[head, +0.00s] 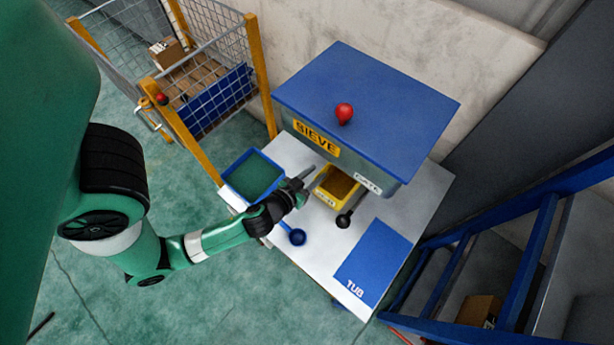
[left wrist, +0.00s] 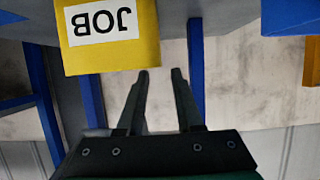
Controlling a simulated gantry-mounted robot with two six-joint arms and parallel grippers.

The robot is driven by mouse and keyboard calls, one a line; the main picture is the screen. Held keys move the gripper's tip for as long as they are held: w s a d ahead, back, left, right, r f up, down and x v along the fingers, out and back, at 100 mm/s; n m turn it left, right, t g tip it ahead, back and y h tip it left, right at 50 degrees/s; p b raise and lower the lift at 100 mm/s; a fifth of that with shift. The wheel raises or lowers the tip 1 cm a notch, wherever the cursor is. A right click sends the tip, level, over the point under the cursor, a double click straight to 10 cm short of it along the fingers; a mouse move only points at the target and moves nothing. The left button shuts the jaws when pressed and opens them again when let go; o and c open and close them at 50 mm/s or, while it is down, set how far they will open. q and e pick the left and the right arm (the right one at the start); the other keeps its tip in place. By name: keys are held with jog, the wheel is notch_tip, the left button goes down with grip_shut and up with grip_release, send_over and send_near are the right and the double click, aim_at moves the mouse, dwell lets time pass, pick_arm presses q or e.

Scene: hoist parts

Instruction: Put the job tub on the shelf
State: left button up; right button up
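The yellow job tub (head: 322,195) stands on the white table under the front edge of the grey sieve box, with brown contents. In the left wrist view a yellow tub (left wrist: 142,55) with an upside-down "JOB" label is close by, at the upper left of the fingers. My left gripper (head: 310,176) is at the tub's left side. In the left wrist view its fingers (left wrist: 161,73) are apart with nothing between them. The blue-framed shelf (head: 541,262) is at the right. My right gripper is not in view.
The sieve box (head: 365,95) with a blue lid and red knob (head: 344,113) overhangs the tub. A blue tray (head: 232,188), blue scoop (head: 297,237) and black scoop (head: 343,220) are near. A blue "TUB" mat (head: 375,255) is clear. A wire cage (head: 263,75) stands left.

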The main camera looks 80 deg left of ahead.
pick_arm(q)
jog(key=shift+v, duration=2.3)
